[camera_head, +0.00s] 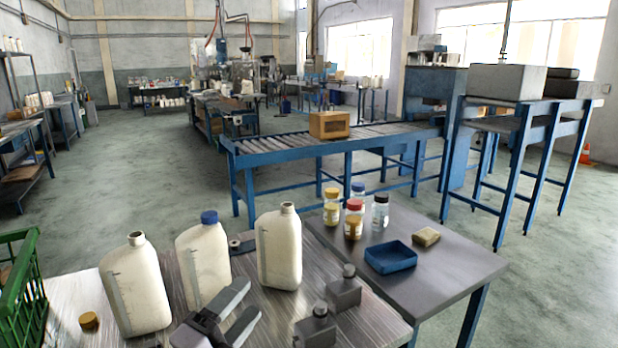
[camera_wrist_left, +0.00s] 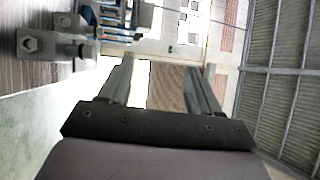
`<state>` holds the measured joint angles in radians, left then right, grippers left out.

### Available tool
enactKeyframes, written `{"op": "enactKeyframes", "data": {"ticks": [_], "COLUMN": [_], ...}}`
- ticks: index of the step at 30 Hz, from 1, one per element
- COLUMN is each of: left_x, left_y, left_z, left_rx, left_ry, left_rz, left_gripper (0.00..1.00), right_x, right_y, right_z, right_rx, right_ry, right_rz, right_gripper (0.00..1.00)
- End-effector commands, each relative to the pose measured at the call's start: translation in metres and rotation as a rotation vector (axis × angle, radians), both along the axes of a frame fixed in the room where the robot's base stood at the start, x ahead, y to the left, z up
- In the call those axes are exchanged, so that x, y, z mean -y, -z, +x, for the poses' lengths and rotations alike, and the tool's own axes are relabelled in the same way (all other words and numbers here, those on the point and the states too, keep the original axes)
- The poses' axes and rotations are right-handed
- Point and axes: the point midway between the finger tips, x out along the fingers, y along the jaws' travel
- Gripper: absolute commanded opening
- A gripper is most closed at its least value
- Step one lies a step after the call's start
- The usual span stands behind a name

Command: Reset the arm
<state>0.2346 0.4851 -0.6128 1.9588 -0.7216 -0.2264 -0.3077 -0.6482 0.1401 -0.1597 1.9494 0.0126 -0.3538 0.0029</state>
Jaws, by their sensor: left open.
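My left gripper (camera_head: 246,298) is over the front of the metal table (camera_head: 100,290), in front of the white bottles. Its two fingers are apart with nothing between them; in the left wrist view (camera_wrist_left: 160,85) only distant background shows between them. A white bottle without a cap (camera_head: 135,285) stands at the left. A white bottle with a blue cap (camera_head: 204,260) stands in the middle, partly hidden by my gripper. A third uncapped white bottle (camera_head: 279,247) stands to the right. A gold cap (camera_head: 89,321) lies at the left. My right gripper is not in view.
A green crate (camera_head: 22,285) is at the left edge. A grey table (camera_head: 440,270) at right holds several jars, a blue tray (camera_head: 390,257) and a tan block (camera_head: 426,236). A conveyor (camera_head: 275,144) bears a box (camera_head: 329,124).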

Motion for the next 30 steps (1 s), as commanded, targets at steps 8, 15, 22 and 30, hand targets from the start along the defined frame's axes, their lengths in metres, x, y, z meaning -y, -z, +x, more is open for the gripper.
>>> {"op": "enactKeyframes", "data": {"ticks": [8, 15, 22, 30], "left_x": [-0.074, -0.114, -0.124, -0.126], "left_y": [0.078, 0.155, 0.19, 0.205], "left_z": [-0.041, -0.126, -0.2, -0.276], "left_rx": [-0.557, -1.028, -1.319, -1.585], "left_ry": [-0.406, -0.73, -0.931, -1.114], "left_rz": [-0.491, -0.773, -0.896, -0.971], "left_gripper": [0.63, 0.63, 0.63, 0.63], "right_x": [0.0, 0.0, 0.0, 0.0], "right_y": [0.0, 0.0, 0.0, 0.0], "right_z": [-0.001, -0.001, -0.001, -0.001], "right_rx": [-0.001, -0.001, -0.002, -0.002], "right_ry": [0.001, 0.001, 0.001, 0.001], "right_rz": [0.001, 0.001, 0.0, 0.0], "right_gripper": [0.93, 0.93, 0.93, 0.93]}}
